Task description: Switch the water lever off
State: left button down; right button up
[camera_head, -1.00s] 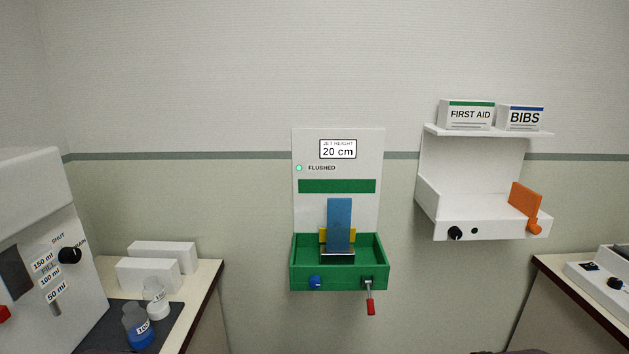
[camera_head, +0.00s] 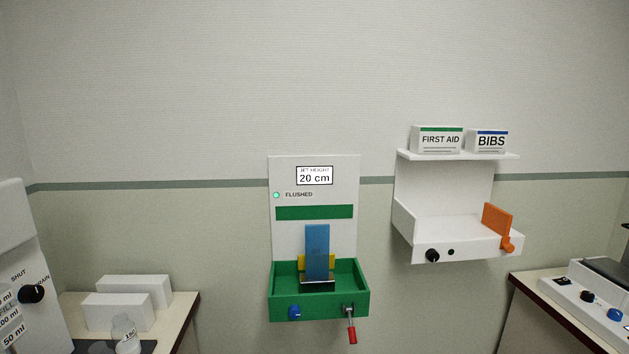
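The water lever (camera_head: 351,329) has a red grip and hangs down from the front right of a green wall basin (camera_head: 319,309). A blue knob (camera_head: 294,313) sits on the basin's front left. A blue upright piece (camera_head: 317,251) stands in the basin with yellow parts behind it. The white panel above has a display (camera_head: 314,176) reading jet height 20 cm and a lit green light (camera_head: 277,195) beside the word FLUSHED. Neither of my grippers is in view.
A white wall unit (camera_head: 460,228) with a black knob and an orange lever (camera_head: 498,227) is at the right, under a shelf with FIRST AID and BIBS boxes. Counters stand at both sides, with a bottle (camera_head: 126,333) on the left one. The floor gap below the basin looks clear.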

aim_at(352, 332)
jog(key=i+l, duration=0.1)
jog(key=i, duration=0.35)
jog(key=i+l, duration=0.1)
jog(key=i, duration=0.35)
jog(key=z, duration=0.05)
